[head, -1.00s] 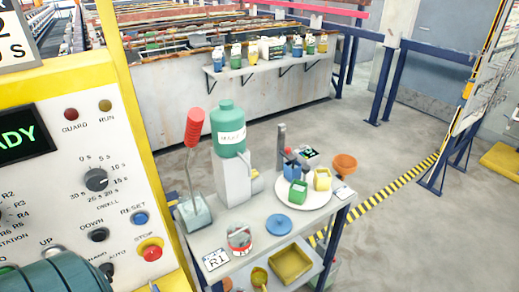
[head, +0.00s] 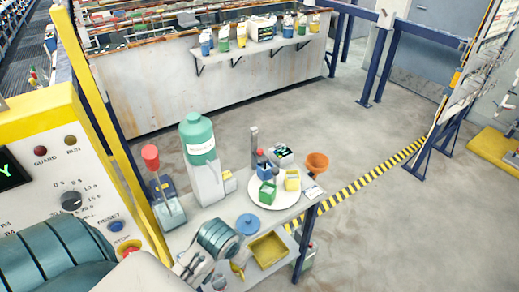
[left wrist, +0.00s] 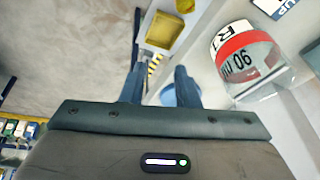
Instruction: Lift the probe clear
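I cannot make out a probe for certain. A small meter with a dark, green-lit screen (head: 283,153) stands at the back of the cart, beside an upright grey post (head: 254,142). My left gripper (left wrist: 159,88) is open in the left wrist view, with nothing between its two dark blue fingers. In the head view my left arm reaches over the cart's front and hides the jar. My right gripper is not in view.
A yellow tray (head: 268,250) sits lower. The floor to the right is open.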

